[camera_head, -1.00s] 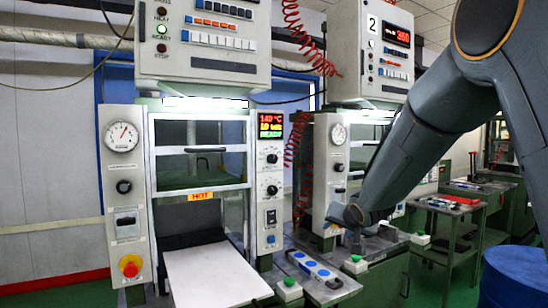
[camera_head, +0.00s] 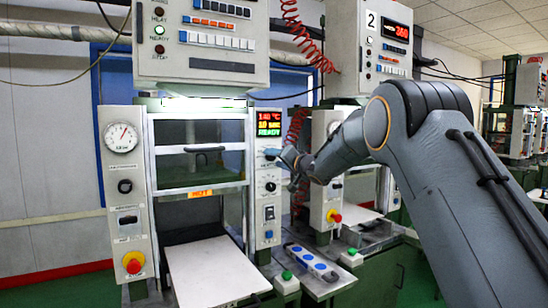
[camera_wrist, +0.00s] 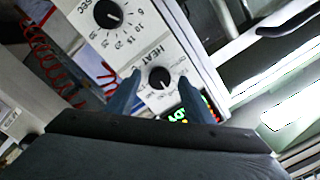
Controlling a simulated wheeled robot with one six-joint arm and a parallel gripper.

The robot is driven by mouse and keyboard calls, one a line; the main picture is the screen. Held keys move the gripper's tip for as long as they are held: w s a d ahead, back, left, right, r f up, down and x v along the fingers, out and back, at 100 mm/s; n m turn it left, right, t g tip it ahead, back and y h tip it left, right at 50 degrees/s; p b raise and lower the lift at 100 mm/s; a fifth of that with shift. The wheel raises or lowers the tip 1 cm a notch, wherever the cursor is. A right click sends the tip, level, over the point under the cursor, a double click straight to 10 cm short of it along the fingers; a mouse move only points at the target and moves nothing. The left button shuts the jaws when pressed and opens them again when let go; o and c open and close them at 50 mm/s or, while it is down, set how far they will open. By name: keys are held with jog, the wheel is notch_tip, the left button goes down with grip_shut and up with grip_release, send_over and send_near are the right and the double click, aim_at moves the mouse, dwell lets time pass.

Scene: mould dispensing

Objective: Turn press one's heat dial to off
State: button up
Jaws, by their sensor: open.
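Press one's heat dial (camera_wrist: 160,79) is a round black knob on a white panel under the word HEAT in the wrist view, which is turned over. My gripper (camera_wrist: 161,82) is open, with one blue-grey finger on each side of the dial. I cannot tell whether the fingers touch it. The dial's small printed marks are too blurred to read its setting. In the head view my gripper (camera_head: 284,157) is at press one's right-hand panel (camera_head: 266,215) and covers the heat dial there.
A lit display (camera_head: 269,124) reading 140 °C sits just above. The seconds dial (camera_head: 270,187) is below, also in the wrist view (camera_wrist: 108,14). A HOT label (camera_head: 201,194) marks press one's frame. Press two (camera_head: 327,190) stands close at the right, with red coiled hose between.

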jog(key=shift+x, duration=0.75)
jog(key=c, duration=1)
jog(key=shift+c, duration=0.2)
